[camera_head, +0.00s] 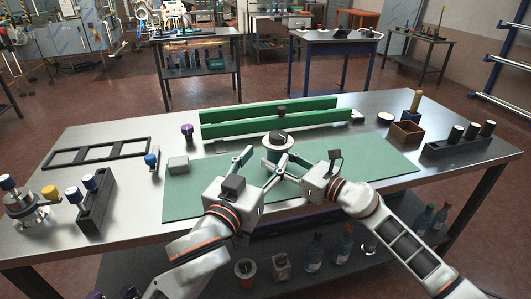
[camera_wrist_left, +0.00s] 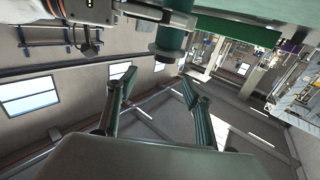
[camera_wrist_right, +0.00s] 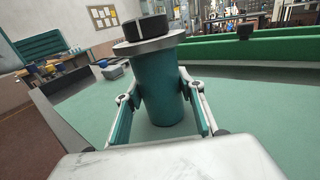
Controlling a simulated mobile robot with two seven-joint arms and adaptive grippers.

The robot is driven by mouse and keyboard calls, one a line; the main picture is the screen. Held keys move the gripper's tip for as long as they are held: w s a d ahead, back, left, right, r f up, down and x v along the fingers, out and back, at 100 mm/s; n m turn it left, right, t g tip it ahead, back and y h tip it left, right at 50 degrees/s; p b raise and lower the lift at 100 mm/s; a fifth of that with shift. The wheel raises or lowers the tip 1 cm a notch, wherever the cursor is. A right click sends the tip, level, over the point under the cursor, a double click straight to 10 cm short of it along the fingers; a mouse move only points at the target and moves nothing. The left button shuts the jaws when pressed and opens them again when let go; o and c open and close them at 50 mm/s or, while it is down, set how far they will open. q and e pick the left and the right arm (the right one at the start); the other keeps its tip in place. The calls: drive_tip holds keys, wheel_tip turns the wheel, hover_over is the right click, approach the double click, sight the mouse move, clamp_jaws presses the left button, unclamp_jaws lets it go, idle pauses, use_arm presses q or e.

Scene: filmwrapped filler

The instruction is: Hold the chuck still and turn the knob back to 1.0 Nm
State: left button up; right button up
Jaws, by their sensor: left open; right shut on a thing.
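The chuck is a teal upright cylinder (camera_wrist_right: 158,85) with a grey flange on top, on the green mat in the right wrist view. Its black knob (camera_wrist_right: 147,27) has a white line; the scale cannot be read. Both also show in the head view, as the knob (camera_head: 278,138) and the chuck (camera_head: 272,154). My right gripper (camera_wrist_right: 160,100) is shut around the cylinder below the flange. My left gripper (camera_head: 259,160) is open and empty, at the near left of the chuck. In the left wrist view its open fingers (camera_wrist_left: 158,80) are apart from the chuck (camera_wrist_left: 172,38).
Two green rails (camera_head: 265,116) stand behind the chuck. A grey block (camera_head: 178,165) lies at the mat's left. A black rack (camera_head: 95,202) stands at far left, another rack (camera_head: 460,147) at right, with a brown box (camera_head: 407,132). The mat's right part is clear.

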use_arm(q)
drive_tip(key=s+d+m+g+h, duration=0.1)
drive_tip(key=d+m+g+h, duration=0.2)
drive_tip(key=d+m+h, duration=0.35)
drive_tip(key=g+h, duration=0.2)
drive_tip(key=g, duration=0.2)
approach(270, 138)
drive_tip(key=shift+m, duration=0.25)
drive_tip(key=x, duration=1.2)
drive_tip(key=shift+w+d+r, duration=0.1)
drive_tip(key=shift+w+d, duration=0.05)
drive_tip(key=shift+d, duration=0.15)
drive_tip(key=c, duration=1.1)
